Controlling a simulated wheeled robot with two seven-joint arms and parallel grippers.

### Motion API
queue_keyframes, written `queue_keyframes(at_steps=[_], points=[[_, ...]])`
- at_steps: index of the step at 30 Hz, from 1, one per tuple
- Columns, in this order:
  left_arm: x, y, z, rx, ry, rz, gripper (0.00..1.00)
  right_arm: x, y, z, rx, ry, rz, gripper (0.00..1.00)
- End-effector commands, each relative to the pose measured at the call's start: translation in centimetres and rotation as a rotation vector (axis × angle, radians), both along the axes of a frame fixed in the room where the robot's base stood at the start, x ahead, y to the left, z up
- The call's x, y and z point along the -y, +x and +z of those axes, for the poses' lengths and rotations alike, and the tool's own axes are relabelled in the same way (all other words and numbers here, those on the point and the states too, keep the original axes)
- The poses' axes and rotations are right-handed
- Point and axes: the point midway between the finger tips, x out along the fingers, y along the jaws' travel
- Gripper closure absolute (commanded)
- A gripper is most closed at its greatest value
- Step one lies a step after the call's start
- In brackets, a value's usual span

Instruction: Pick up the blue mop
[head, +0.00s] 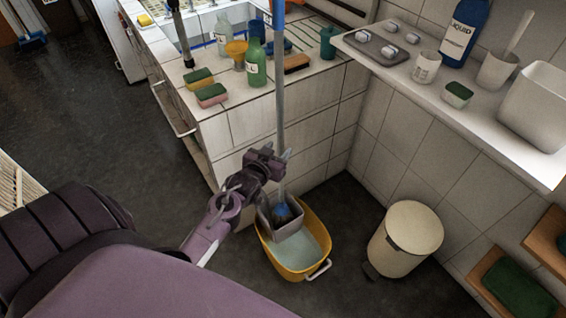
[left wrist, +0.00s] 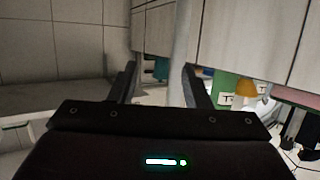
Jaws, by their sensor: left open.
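The mop is a long grey pole (head: 280,110) with a blue upper part and a blue head (head: 285,211). It stands near upright, its head in the grey wringer basket (head: 283,220) of a yellow bucket (head: 316,270) holding pale water. My left gripper (head: 282,163) is at the lower part of the pole, just above the basket. In the left wrist view the fingers (left wrist: 160,85) are open, and the pole (left wrist: 181,50) shows between them, nearer the right finger; whether it touches is unclear. My right gripper is not in view.
A cream bin (head: 405,240) stands right of the bucket. A tiled counter (head: 290,110) with bottles and sponges is behind the pole. A shelf (head: 440,105) with cups and a blue bottle juts out at right. Dark floor is free at left.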

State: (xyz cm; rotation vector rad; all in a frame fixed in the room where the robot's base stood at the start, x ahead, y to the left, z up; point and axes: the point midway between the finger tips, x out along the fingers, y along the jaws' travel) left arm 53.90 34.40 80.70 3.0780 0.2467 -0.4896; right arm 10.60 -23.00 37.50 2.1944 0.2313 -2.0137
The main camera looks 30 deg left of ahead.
Motion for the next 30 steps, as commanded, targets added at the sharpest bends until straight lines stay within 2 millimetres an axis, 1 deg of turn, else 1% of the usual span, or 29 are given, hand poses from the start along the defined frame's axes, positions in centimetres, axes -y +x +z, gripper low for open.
queue_keyframes(at_steps=[1,2,3,6,9,12,17,20,23,27,30], points=[[-0.8,0.6,4.6,0.081,0.012,0.011,0.56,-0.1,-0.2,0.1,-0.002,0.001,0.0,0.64],[-1.2,0.8,6.9,0.123,0.018,0.016,0.56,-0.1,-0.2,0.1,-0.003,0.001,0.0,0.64],[-1.6,0.9,9.6,0.17,0.026,0.023,0.56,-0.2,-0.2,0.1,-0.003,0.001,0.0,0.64],[-2.2,0.7,14.5,0.257,0.041,0.032,0.56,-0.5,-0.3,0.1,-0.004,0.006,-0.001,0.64],[-2.5,0.7,17.0,0.301,0.048,0.035,0.56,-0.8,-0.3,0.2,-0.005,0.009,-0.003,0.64],[-2.7,1.4,17.7,0.312,0.05,0.037,0.56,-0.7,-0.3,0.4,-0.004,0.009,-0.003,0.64],[-3.0,3.2,17.8,0.311,0.05,0.036,0.56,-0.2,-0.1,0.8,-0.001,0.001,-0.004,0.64],[-3.1,4.3,18.0,0.31,0.05,0.037,0.56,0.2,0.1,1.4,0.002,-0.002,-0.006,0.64],[-3.4,6.0,18.4,0.311,0.05,0.036,0.56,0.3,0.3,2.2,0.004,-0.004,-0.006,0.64],[-3.7,7.6,18.1,0.31,0.051,0.036,0.56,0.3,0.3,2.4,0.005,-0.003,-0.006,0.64],[-3.8,8.1,18.0,0.309,0.05,0.036,0.56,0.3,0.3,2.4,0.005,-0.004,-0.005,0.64]])
